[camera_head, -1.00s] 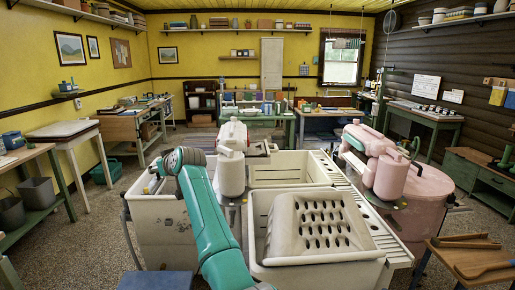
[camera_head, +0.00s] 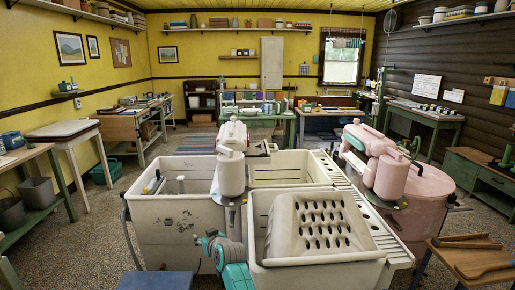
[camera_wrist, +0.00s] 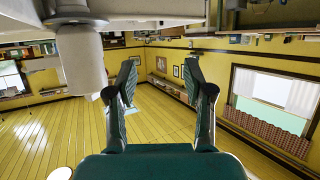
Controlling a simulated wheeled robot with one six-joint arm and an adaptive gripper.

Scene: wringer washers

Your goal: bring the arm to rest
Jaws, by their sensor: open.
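My gripper (camera_wrist: 157,88) shows in the wrist view with its two fingers well apart and nothing between them. That view is upside down, with the yellow board ceiling (camera_wrist: 60,135) low in the picture. In the head view only a teal part of my arm (camera_head: 232,272) shows, low at the bottom centre, between the two front tubs. My gripper is hidden in the head view. A white rounded part (camera_wrist: 82,55), probably of a wringer, stands close to the left of the fingers in the wrist view.
A worn white tub (camera_head: 172,222) stands left of my arm. A white tub (camera_head: 258,235) with a slotted washboard (camera_head: 320,222) stands right. A white wringer (camera_head: 231,175) rises just behind my arm. A pink washer (camera_head: 425,205) stands farther right. Floor is open at left.

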